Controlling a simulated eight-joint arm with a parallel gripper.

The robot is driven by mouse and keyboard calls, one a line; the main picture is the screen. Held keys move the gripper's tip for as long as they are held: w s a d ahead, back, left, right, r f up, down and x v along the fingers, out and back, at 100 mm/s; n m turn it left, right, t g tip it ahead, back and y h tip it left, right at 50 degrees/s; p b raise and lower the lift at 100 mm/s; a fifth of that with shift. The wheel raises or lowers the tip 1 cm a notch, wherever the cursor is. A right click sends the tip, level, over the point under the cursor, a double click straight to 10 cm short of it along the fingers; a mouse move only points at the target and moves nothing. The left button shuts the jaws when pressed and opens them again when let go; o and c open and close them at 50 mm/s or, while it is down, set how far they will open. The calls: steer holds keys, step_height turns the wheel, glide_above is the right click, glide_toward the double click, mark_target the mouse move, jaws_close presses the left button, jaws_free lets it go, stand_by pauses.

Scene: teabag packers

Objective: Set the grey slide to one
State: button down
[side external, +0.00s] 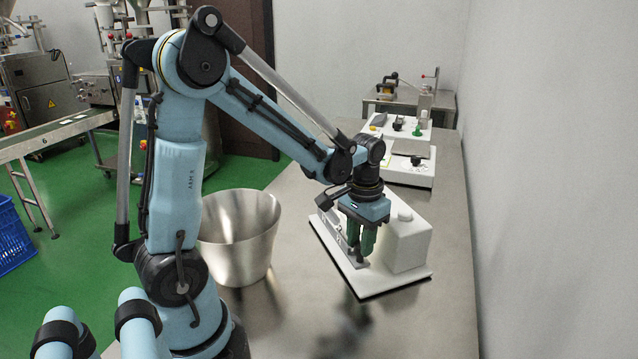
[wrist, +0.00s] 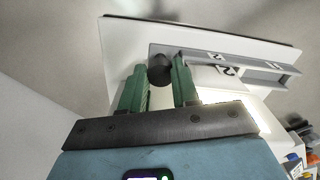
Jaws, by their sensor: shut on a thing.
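The grey slide (wrist: 205,55) is a long grey track on a white base plate (wrist: 125,37). A round black knob (wrist: 160,70) sits at the track's left end in the wrist view. My gripper (wrist: 158,78) has green fingers on both sides of the knob and is shut on it. In the side external view my gripper (side external: 362,243) points down at the near end of the grey slide (side external: 338,240). The marks are too small to read surely.
A white box (side external: 408,242) stands on the same base, just right of my gripper. A large metal bucket (side external: 240,240) stands to the left on the steel table (side external: 455,260). More white devices (side external: 408,172) stand farther back. The near table is clear.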

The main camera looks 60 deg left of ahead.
steer(key=d, duration=0.5)
steer(key=shift+s+d, duration=0.2)
steer(key=shift+d, duration=0.05)
steer(key=c, duration=1.1)
jaws_free()
step_height(320, 180, up, 12)
steer(key=shift+s, duration=0.1)
steer(key=s+d+f+m+t, duration=0.2)
steer(key=s+f+t, duration=0.1)
steer(key=s+t, duration=0.2)
steer(key=shift+d+f+m+t, duration=0.15)
steer(key=shift+d+m+t, duration=0.2)
steer(key=shift+t, duration=0.75)
